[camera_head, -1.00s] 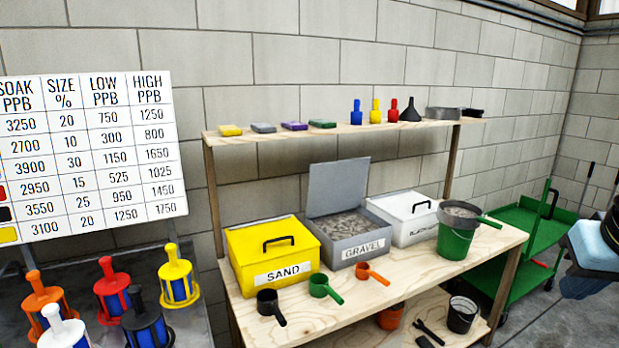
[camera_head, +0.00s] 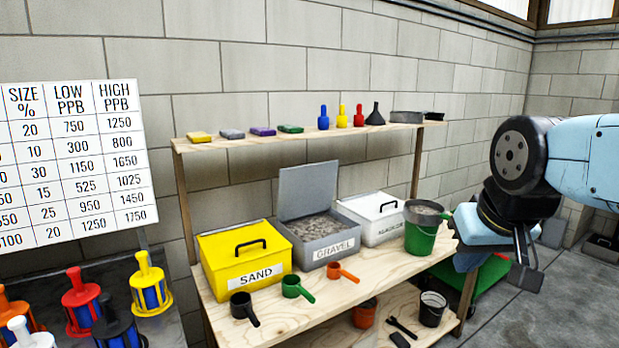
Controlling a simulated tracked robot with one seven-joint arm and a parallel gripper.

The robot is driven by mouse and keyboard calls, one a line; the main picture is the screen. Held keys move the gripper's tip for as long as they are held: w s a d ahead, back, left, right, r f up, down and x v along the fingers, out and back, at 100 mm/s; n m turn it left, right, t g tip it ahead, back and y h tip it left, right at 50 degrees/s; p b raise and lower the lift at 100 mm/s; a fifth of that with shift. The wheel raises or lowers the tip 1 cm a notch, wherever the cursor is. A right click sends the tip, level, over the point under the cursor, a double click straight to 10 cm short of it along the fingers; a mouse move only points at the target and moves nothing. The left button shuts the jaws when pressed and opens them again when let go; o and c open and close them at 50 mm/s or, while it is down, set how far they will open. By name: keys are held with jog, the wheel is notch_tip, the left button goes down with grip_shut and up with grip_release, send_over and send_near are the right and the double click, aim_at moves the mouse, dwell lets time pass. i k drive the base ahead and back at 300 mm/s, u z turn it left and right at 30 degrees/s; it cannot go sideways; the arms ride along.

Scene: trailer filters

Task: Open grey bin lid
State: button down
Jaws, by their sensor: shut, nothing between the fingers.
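The grey bin (camera_head: 325,243), labelled GRAVEL, stands on the wooden bench between the yellow SAND bin and a white bin. Its grey lid (camera_head: 307,189) stands upright at the back edge, hinged open. Gravel (camera_head: 314,227) shows inside. My gripper (camera_head: 527,262) hangs at the right, in front of the bench's right end and apart from the grey bin. Its dark fingers look close together and hold nothing that I can see.
The yellow bin (camera_head: 245,267) and white bin (camera_head: 385,222) are closed. A green bucket (camera_head: 420,236) stands near the bench's right end. Black, green and orange scoops (camera_head: 341,272) lie along the front. A shelf (camera_head: 305,136) with small items runs above. A green cart (camera_head: 487,282) is partly hidden behind my arm.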

aim_at(304, 191)
jog(key=u, duration=0.05)
jog(key=i, duration=0.95)
jog(key=z, duration=0.1)
